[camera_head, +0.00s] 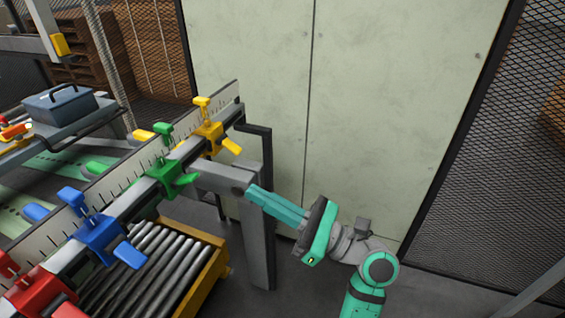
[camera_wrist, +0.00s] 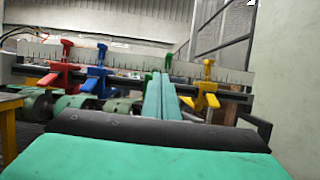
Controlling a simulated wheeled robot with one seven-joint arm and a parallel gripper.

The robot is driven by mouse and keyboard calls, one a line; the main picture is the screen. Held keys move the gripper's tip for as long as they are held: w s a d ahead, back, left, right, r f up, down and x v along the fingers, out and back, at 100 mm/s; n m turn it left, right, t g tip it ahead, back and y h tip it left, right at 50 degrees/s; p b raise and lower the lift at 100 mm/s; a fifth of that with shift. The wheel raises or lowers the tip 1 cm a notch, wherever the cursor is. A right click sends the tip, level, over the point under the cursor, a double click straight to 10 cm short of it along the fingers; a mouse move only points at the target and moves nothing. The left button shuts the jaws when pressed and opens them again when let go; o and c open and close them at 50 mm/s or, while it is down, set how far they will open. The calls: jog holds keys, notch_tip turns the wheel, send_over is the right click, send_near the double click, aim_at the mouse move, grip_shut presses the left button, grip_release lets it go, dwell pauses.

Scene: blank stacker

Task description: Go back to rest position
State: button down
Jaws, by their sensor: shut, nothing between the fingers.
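My gripper (camera_head: 274,204) is at the centre of the head view, with its two teal fingers together and nothing between them. The fingers point left toward the ruler rail (camera_head: 133,176) and lie in front of its grey support post. In the wrist view, my gripper (camera_wrist: 160,97) points ahead at the rail. My teal and grey arm runs from it to the bottom right of the head view. On the rail sit a yellow clamp (camera_head: 210,132), a green clamp (camera_head: 166,172), a blue clamp (camera_head: 98,232) and a red clamp (camera_head: 35,292). I cannot tell whether the fingertips touch anything.
A yellow-framed roller conveyor (camera_head: 150,268) lies below the rail. A blue-grey box (camera_head: 60,104) with a handle stands on a shelf at left. A pale panel wall (camera_head: 350,90) is behind, with mesh fencing (camera_head: 490,150) at right. Floor is clear around the arm.

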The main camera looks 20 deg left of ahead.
jog(key=s+d+f+n+t+h, duration=0.4)
jog(key=s+d+f+n+h, duration=0.1)
jog(key=s+f, duration=0.4)
jog(key=s+d+f+n+t+h, duration=0.4)
jog(key=s+f+n+h, duration=0.3)
jog(key=f, duration=0.6)
jog(key=s+d+f+n+t+h, duration=0.4)
jog(key=s+d+f+n+h, duration=0.2)
jog(key=s+f+h, duration=0.4)
jog(key=s+f+n, duration=0.1)
jog(key=s, duration=0.1)
jog(key=shift+s+d+f+t, duration=0.25)
jog(key=shift+s+t, duration=0.1)
jog(key=shift+t, duration=0.05)
